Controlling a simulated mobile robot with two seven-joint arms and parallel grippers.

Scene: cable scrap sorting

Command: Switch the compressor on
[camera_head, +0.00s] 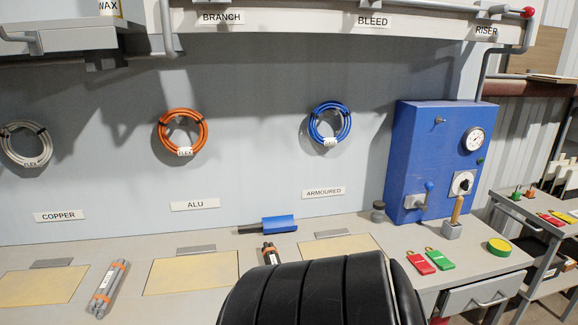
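A blue box-shaped unit (420,145), which looks like the compressor's control cabinet, stands at the right back of the bench. Its front carries a round white gauge (474,139), a black rotary knob on a pale plate (462,183), and a blue-tipped lever (428,190) on a grey block. A small dark green button or lamp (480,161) sits on the right edge. The knob's exact setting is too small to read. Neither of my grippers is in view.
A large black ribbed form (315,292) covers the bottom middle. A wooden-handled tool in a grey block (452,230) stands before the cabinet. A drawer (480,298) is below.

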